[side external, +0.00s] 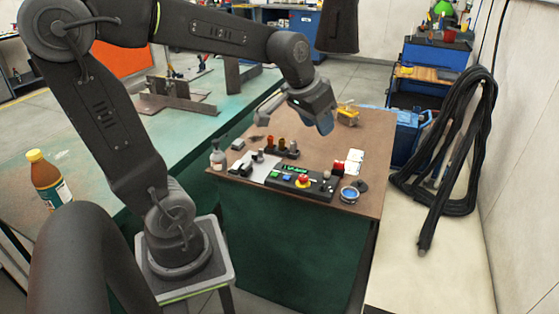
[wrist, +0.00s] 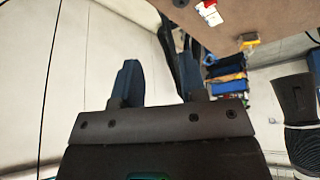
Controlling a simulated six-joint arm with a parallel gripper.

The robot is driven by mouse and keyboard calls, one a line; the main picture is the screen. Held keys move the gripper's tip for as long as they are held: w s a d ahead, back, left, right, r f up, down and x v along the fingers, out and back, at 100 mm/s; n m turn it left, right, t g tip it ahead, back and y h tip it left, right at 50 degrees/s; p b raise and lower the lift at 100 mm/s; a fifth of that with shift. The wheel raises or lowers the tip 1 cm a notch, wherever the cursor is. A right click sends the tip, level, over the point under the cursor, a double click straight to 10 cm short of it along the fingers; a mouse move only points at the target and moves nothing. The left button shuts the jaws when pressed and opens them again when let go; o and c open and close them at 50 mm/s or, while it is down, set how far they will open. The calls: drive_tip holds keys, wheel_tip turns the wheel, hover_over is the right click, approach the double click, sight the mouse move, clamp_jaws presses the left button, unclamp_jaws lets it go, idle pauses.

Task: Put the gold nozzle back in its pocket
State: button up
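My gripper (side external: 295,122) is above the far part of the brown table, with its two fingers spread apart. In the wrist view the gripper (wrist: 158,68) shows a clear gap between the dark blue fingers and nothing between them. A short row of small upright nozzle-like pieces (side external: 282,144) stands on the table below the gripper, in copper, orange-brown and grey tones. They are too small to tell surely which is the gold nozzle. The pocket cannot be made out.
A control box (side external: 302,181) with coloured buttons lies near the table's front. A white bottle (side external: 217,158) stands at the left edge, a blue-topped round tin (side external: 349,193) at the right. A yellow object (side external: 347,113) sits at the back; it also shows in the wrist view (wrist: 248,41).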

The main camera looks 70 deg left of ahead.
drive_tip(key=s+d+f+m+h, duration=0.1)
drive_tip(key=s+d+m, duration=0.1)
drive_tip(key=s+d, duration=0.7)
drive_tip(key=s, duration=0.3)
drive_tip(key=shift+s+d+f+m+t, duration=0.15)
drive_tip(key=shift+s+d+m+t, duration=0.05)
drive_tip(key=shift+m+t, duration=0.1)
